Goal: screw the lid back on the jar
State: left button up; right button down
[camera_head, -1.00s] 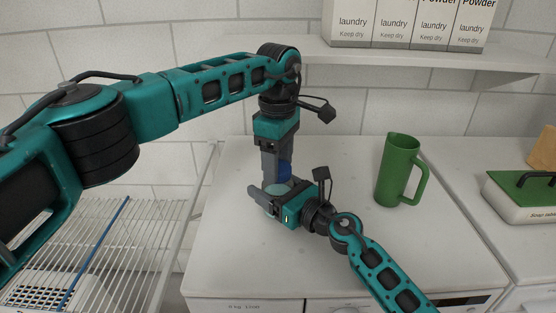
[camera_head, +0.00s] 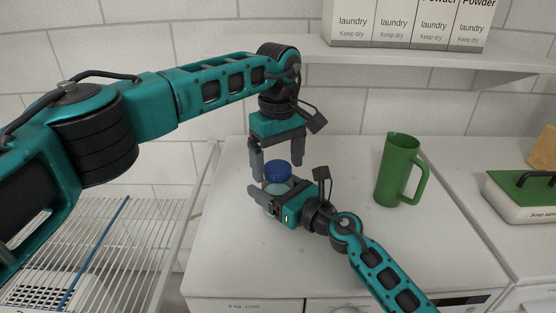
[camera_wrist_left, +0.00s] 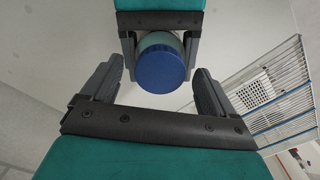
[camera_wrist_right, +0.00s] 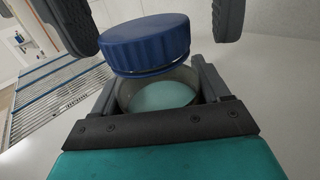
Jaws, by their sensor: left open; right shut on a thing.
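The jar (camera_head: 273,188) stands on the white machine top, with pale teal contents that also show in the right wrist view (camera_wrist_right: 160,96). The ribbed blue lid (camera_head: 278,171) is at the jar's mouth and looks slightly tilted in the right wrist view (camera_wrist_right: 145,42). I cannot tell whether it is seated flush. My right gripper (camera_head: 264,198) is shut around the jar's body. My left gripper (camera_head: 277,165) points down over the jar, open, its fingers on either side of the lid and apart from it. The left wrist view shows the lid's round top (camera_wrist_left: 161,70) between and beyond the fingers.
A green pitcher (camera_head: 394,170) stands to the right on the same white top (camera_head: 330,240). A wire drying rack (camera_head: 90,245) is at the left. A shelf (camera_head: 400,55) with laundry powder boxes (camera_head: 395,25) hangs behind. A green-lidded container (camera_head: 522,198) is at the far right.

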pick_arm(q)
notch_tip(320, 180, up, 12)
dwell(0.5)
pick_arm(e)
grip_release()
jog(key=shift+d, duration=0.1)
jog(key=shift+s+d, duration=0.25)
jog(key=shift+s, duration=0.1)
pick_arm(q)
jog(key=shift+r, duration=0.2)
pick_arm(e)
jog(key=v, duration=1.2)
